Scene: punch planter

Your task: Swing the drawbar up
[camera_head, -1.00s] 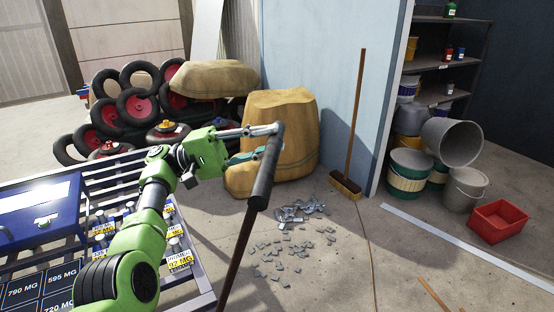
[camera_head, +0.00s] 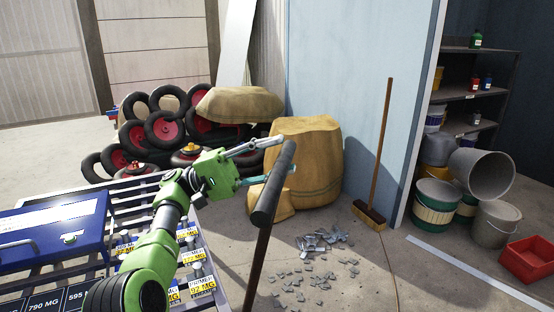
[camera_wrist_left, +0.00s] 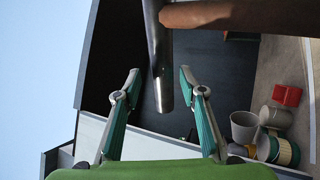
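The drawbar has a dark cylindrical crossbar handle (camera_head: 274,182) on a thin brown shaft (camera_head: 258,262). It leans upward from the bottom edge of the head view. My left gripper (camera_head: 284,155) is open at the handle's upper part, with one finger showing on the upper side and a teal finger partly behind it. In the left wrist view, the handle (camera_wrist_left: 158,60) hangs down between the open fingers (camera_wrist_left: 160,74), with gaps on both sides. The brown shaft (camera_wrist_left: 235,14) crosses the top right there. Contact cannot be told. My right gripper is not in view.
A slatted cart (camera_head: 135,192) with a blue box (camera_head: 60,230) and labelled weights stands at left. Tyres and yellow sacks (camera_head: 310,160) are behind. A broom (camera_head: 380,150) leans on the blue wall. Metal scraps (camera_head: 318,262) lie on the floor; buckets and a red bin (camera_head: 527,260) are right.

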